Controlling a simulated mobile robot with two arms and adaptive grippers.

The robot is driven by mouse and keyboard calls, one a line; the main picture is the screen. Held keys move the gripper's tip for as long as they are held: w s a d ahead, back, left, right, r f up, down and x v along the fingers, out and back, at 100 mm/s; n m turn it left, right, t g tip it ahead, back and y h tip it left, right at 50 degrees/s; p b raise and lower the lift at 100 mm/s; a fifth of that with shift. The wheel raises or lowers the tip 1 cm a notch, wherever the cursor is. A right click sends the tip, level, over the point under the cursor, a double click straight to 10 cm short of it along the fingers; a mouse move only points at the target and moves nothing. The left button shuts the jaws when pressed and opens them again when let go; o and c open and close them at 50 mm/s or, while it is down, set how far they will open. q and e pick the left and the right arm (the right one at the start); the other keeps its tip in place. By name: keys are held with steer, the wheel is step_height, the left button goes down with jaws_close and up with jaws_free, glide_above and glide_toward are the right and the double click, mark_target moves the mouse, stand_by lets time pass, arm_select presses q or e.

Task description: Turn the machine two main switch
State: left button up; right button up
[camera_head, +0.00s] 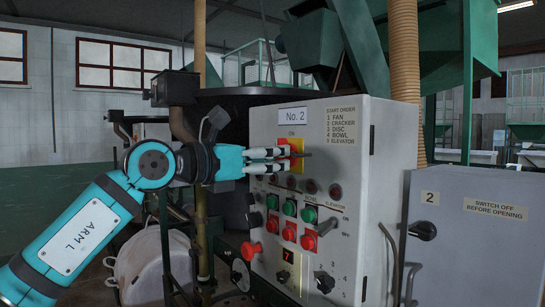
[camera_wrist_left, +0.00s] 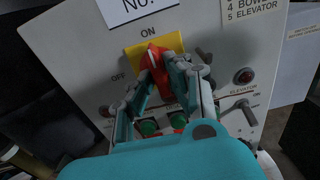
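The grey No. 2 control panel (camera_head: 340,150) stands ahead of me. Its red main switch (camera_wrist_left: 158,62) sits on a yellow plate (camera_wrist_left: 138,56), with ON printed above and OFF to the left. In the wrist view the red handle points roughly up toward ON. My left gripper (camera_head: 300,155) reaches the switch from the left; it also shows in the wrist view (camera_wrist_left: 160,72). Its fingertips lie on both sides of the red handle and look closed on it. In the head view the fingers hide part of the switch. My right gripper is not in view.
Below are green and red buttons (camera_head: 289,208), dark red lamps (camera_head: 310,187), a lever (camera_head: 328,226) and a black dial (camera_head: 325,282). A grey cabinet (camera_head: 470,240) marked 2 with a black knob (camera_head: 422,230) stands at right. Pipes and a dark drum stand behind.

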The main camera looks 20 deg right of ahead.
arm_select(q)
steer(key=o, duration=0.4)
steer(key=shift+c, duration=0.2)
steer(key=shift+a, duration=0.1)
steer(key=v, duration=1.2)
